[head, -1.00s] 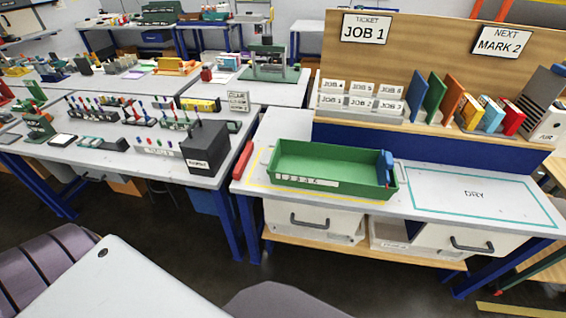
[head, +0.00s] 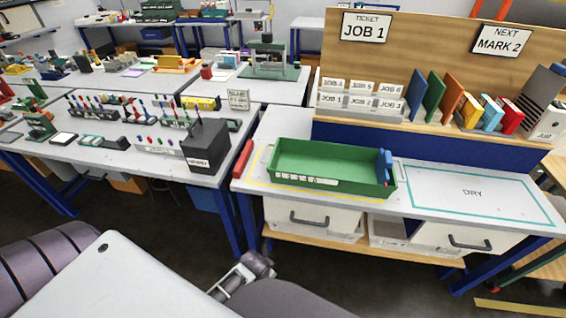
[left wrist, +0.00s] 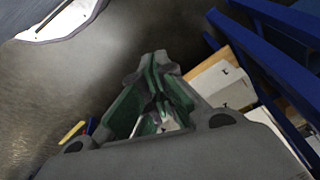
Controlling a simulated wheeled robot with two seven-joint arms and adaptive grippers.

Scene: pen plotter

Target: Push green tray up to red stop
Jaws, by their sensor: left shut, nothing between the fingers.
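The green tray (head: 355,187) lies flat on the near right workbench, inside a yellow outline, with a row of small white labels on its front wall. A blue piece (head: 386,167) is at its right end. The red stop (head: 243,159) is at the bench's left edge, with a gap between it and the tray. My left gripper (left wrist: 158,72) shows in the left wrist view, shut and empty, over the floor and apart from the tray. In the head view a grey jointed part of my arm shows low in front of the bench; its fingertips are not clear. My right gripper is out of view.
A teal-outlined area marked DRY (head: 472,192) lies clear to the tray's right. White drawers (head: 312,216) are under the bench. A black box (head: 207,146) stands on the neighbouring table, left of the stop. A blue-fronted shelf with cards and folders backs the bench.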

